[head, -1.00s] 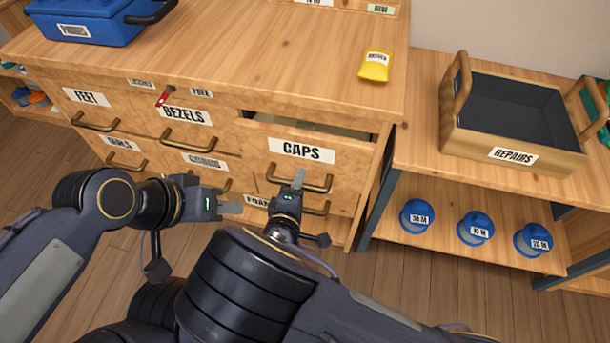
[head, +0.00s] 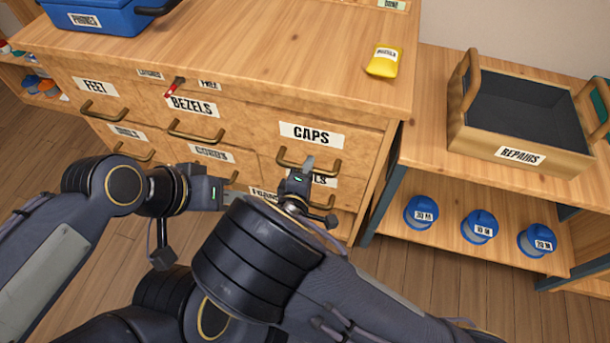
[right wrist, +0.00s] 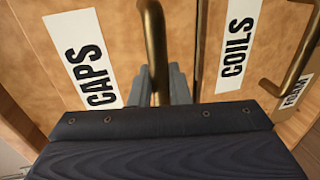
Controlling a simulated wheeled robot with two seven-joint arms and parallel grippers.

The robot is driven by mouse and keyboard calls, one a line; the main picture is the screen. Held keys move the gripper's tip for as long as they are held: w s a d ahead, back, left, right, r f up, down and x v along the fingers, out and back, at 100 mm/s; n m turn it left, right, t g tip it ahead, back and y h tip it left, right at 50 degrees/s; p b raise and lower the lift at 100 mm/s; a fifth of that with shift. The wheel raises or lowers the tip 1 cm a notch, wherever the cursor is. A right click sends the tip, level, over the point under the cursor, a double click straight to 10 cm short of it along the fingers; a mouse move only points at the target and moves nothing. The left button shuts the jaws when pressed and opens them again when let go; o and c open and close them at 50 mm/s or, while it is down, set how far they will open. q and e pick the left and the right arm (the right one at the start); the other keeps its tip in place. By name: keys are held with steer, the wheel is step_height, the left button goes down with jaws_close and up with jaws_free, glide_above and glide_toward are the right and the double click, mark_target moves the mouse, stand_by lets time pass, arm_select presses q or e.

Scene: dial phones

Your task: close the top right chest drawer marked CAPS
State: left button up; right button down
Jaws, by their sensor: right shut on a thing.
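The CAPS drawer (head: 362,142) is at the top right of the wooden chest, and its front looks flush with the chest. Its brass handle (head: 325,170) runs below the white CAPS label, and the handle also shows in the right wrist view (right wrist: 155,40). My right gripper (head: 306,166) is shut on this handle; in the right wrist view its grey fingers (right wrist: 160,82) lie on both sides of the bar. My left gripper (head: 232,196) is left of it, in front of the lower drawers, and its finger gap cannot be made out.
A yellow packet (head: 383,64) and blue case (head: 100,15) sit on the chest. At right are the REPAIRS tray (head: 518,156) and several blue-lidded jars (head: 421,212) on a shelf.

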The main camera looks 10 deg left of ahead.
steer(key=shift+w+r, duration=0.1)
steer(key=shift+w, duration=0.7)
steer(key=c, duration=1.8)
jaws_free()
steer(key=o, duration=0.4)
steer(key=shift+w, duration=0.1)
steer(key=shift+c, duration=0.2)
steer(key=p+v, duration=0.2)
steer(key=v, duration=0.5)
steer(key=shift+s, duration=0.45)
